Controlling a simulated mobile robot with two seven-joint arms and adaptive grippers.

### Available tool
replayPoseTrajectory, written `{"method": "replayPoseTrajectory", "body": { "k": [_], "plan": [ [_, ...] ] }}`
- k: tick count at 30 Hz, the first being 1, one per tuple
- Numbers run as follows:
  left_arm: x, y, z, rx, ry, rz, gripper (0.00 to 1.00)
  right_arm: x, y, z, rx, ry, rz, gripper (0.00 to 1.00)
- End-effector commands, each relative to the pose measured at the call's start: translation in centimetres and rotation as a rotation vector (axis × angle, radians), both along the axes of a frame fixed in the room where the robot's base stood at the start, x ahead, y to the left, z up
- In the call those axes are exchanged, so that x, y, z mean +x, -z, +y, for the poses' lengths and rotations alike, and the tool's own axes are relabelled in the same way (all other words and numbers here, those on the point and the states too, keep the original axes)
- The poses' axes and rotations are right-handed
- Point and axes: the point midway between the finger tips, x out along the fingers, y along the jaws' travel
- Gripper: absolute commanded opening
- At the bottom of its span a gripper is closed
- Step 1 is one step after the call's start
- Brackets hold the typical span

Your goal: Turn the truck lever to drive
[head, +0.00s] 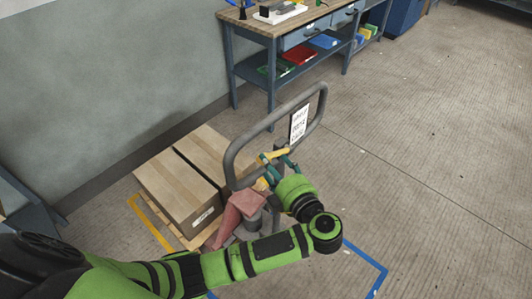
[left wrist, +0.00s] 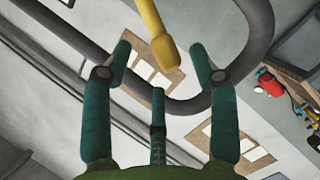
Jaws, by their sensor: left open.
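The pallet truck has a grey loop handle (head: 322,108) with a white label plate (head: 299,123) on it. The yellow lever (head: 275,154) sits inside the lower part of the loop. My left gripper (head: 277,166) is right at the lever, with its teal fingers spread open. In the left wrist view the yellow lever (left wrist: 158,38) comes down from the top, and its rounded end lies between the open fingers (left wrist: 160,62). I see no finger closed on it; whether any finger touches it I cannot tell. My right gripper is not in view.
Two cardboard boxes (head: 178,188) stand on a pallet behind the truck's reddish body (head: 236,210). A workbench (head: 262,29) with trays stands at the back along the wall. Blue tape (head: 372,274) marks the floor at the right. The floor to the right is clear.

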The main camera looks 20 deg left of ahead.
Motion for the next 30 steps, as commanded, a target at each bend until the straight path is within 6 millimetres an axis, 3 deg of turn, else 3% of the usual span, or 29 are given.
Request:
{"method": "replayPoseTrajectory", "body": {
  "k": [9, 19, 20, 21, 24, 30],
  "plan": [
    [2.7, 0.5, 3.2, 0.003, 0.001, -0.001, 0.59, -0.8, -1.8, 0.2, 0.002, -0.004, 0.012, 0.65],
    [3.0, 0.8, 3.5, 0.0, 0.001, -0.001, 0.59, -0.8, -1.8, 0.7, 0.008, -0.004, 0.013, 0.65],
    [3.0, 0.8, 3.5, 0.0, 0.001, -0.001, 0.52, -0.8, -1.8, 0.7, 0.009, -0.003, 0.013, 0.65],
    [3.0, 0.8, 3.5, 0.0, 0.002, -0.002, 0.35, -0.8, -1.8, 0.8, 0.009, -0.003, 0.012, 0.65],
    [3.0, 0.8, 3.4, 0.0, 0.002, -0.002, 0.0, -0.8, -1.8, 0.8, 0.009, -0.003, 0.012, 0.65],
    [3.2, 0.9, 3.4, -0.002, 0.002, -0.007, 0.0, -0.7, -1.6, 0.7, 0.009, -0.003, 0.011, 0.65]
  ]
}}
